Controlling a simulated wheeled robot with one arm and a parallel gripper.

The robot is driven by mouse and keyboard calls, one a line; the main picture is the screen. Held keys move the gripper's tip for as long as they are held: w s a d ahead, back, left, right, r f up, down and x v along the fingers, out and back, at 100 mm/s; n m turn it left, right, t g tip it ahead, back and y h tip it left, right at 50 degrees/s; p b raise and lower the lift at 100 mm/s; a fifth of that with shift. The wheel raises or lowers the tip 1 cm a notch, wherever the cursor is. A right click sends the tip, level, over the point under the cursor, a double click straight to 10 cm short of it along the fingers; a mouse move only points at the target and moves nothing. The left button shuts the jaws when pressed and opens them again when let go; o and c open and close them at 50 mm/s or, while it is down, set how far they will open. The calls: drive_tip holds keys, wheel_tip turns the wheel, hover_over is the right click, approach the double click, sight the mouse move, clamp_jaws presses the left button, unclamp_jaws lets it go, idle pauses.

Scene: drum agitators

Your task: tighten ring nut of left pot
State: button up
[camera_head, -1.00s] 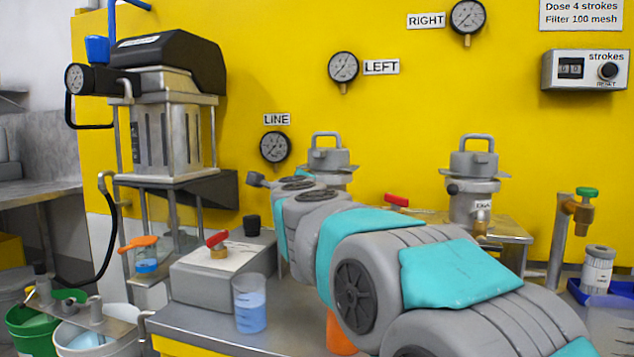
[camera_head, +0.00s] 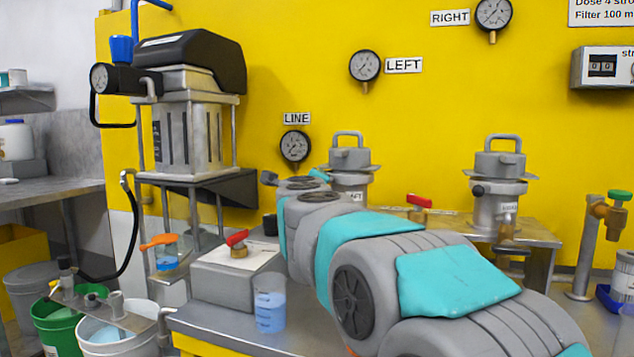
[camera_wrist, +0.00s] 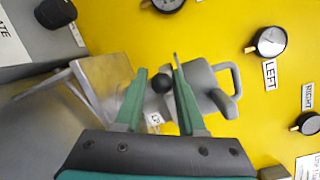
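The left pot (camera_head: 348,160) is a grey metal vessel with a looped lid handle, standing on the bench behind my arm. Its lower body is partly hidden by my arm. In the wrist view the pot's grey lid (camera_wrist: 205,82) lies tilted to the right. A round black knob (camera_wrist: 162,82) shows at the pot's side. My gripper (camera_wrist: 157,62) has two green fingers spread apart, one on each side of the knob in the picture. I cannot tell whether they touch it. In the head view the fingertips are hidden. I cannot make out a separate ring nut.
The right pot (camera_head: 497,185) stands farther right. Red-handled valves (camera_head: 237,240) and (camera_head: 419,208), a blue-liquid beaker (camera_head: 270,310) and a pump (camera_head: 186,130) stand around the arm. The yellow wall (camera_head: 300,60) with gauges is close behind the pots.

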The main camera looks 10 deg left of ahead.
drive_tip(key=shift+o, duration=1.4)
drive_tip(key=shift+w+d+f, duration=0.1)
drive_tip(key=shift+w+f, duration=0.05)
drive_tip(key=shift+f, duration=0.05)
drive_tip(key=shift+o, duration=0.5)
drive_tip(key=shift+r, duration=0.15)
drive_tip(key=shift+s, duration=0.2)
drive_tip(key=s+b, duration=0.1)
drive_tip(key=s, duration=0.6)
drive_tip(key=shift+s+d, duration=0.15)
drive_tip(key=shift+s, duration=0.1)
